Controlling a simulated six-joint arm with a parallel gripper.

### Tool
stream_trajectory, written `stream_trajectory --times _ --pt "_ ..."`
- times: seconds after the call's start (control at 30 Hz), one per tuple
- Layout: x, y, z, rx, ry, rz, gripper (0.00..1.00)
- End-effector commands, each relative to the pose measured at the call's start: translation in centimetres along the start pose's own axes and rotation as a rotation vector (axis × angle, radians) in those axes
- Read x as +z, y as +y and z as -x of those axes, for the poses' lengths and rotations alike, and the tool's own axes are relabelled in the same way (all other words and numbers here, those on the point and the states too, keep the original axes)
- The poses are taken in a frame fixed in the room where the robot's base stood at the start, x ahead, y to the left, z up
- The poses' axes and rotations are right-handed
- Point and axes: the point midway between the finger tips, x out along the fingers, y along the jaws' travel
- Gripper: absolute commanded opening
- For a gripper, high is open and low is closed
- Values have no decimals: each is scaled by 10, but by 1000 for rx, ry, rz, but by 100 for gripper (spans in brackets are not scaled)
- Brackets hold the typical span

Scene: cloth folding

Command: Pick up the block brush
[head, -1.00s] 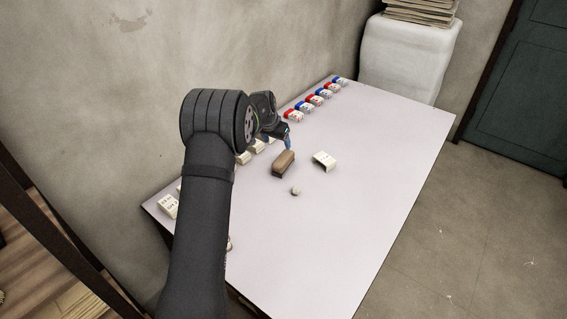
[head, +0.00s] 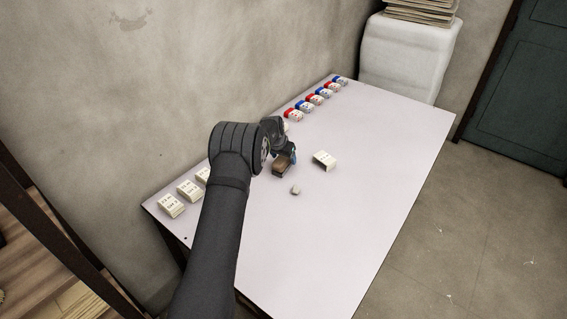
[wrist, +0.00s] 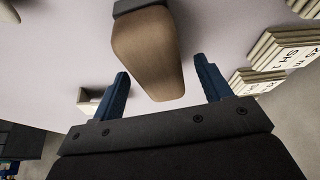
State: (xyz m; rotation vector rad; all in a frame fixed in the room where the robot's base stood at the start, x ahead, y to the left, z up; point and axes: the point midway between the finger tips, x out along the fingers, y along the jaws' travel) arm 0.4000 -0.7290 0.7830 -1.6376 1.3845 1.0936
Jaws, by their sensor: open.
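The block brush (head: 281,168) has a brown top and a dark base and lies on the table near its middle. In the wrist view the brush (wrist: 148,48) stretches from the top edge down to between my fingertips. My gripper (head: 289,157) is right at the brush in the head view and partly covers it. In the wrist view my gripper (wrist: 161,80) is open, with one blue finger on each side of the brush's near end. Gaps show between the brush and both fingers.
A white lettered block (head: 324,159) and a small pale lump (head: 295,190) lie close to the brush on the table (head: 360,210). Red and blue labelled pieces (head: 314,99) line the far left edge; white cards (head: 188,190) line the near left.

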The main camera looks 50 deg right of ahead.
Motion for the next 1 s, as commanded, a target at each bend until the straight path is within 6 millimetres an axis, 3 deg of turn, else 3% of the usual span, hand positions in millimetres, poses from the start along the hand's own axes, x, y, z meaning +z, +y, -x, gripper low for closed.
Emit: stream_trajectory --times 1.0 --pt "2 0 -7 0 1 0 71"
